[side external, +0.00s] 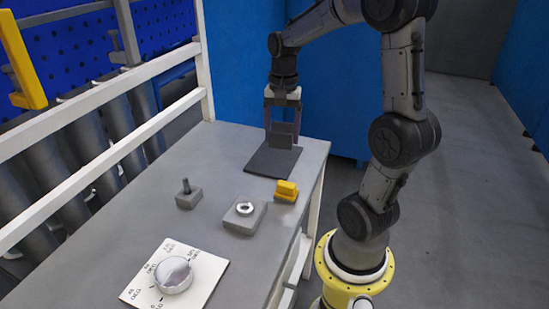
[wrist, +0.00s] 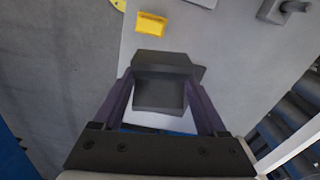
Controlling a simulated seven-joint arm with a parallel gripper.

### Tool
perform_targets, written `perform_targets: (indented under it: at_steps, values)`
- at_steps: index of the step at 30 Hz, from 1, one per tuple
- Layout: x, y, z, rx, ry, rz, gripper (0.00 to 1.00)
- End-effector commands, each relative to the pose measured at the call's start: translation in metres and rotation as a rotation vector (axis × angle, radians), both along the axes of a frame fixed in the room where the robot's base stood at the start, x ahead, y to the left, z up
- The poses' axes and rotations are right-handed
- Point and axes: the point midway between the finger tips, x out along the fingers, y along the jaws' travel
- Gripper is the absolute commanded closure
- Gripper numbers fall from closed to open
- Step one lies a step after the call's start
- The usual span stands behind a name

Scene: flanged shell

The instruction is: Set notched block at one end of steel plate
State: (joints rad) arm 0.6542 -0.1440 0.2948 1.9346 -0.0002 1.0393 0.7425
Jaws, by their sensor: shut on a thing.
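My gripper (side external: 282,126) is shut on the notched block (side external: 281,141), a dark grey block with a step in it. In the wrist view the block (wrist: 160,92) sits between the two purple-grey fingers of my gripper (wrist: 160,84). The steel plate (side external: 271,165) is a flat dark square lying on the bench below. The block appears over the far end of the plate; I cannot tell if they touch. In the wrist view the block hides nearly all of the plate, and only a dark sliver (wrist: 200,72) shows at its right.
A yellow block (side external: 286,191) stands just in front of the plate. A white rail runs along the bench's left side.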

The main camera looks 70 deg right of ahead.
Motion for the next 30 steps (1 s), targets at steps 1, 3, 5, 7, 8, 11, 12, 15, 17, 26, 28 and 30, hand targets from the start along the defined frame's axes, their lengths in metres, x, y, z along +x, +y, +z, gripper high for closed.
perform_targets:
  at_steps: [1,3,5,7,8,11,12,15,17,26,28,30]
  values:
    - [-0.004,-0.015,0.002,-0.002,-0.003,-0.030,1.00]
    - [-0.010,-0.030,0.001,-0.001,-0.001,-0.066,1.00]
    - [-0.015,-0.040,0.001,0.000,0.001,-0.098,1.00]
    - [-0.020,-0.048,0.000,0.002,0.003,-0.129,1.00]
    - [-0.022,-0.051,-0.001,0.004,0.004,-0.140,1.00]
    - [-0.027,-0.056,-0.003,0.007,0.007,-0.164,1.00]
    - [-0.027,-0.059,-0.004,0.008,0.008,-0.169,1.00]
    - [-0.021,-0.067,-0.009,0.008,0.009,-0.175,1.00]
    - [-0.015,-0.075,-0.014,0.009,0.010,-0.175,1.00]
    - [0.023,-0.117,-0.039,0.008,0.009,-0.174,1.00]
    - [0.031,-0.127,-0.044,0.008,0.008,-0.174,1.00]
    - [0.037,-0.133,-0.056,0.010,0.011,-0.173,1.00]
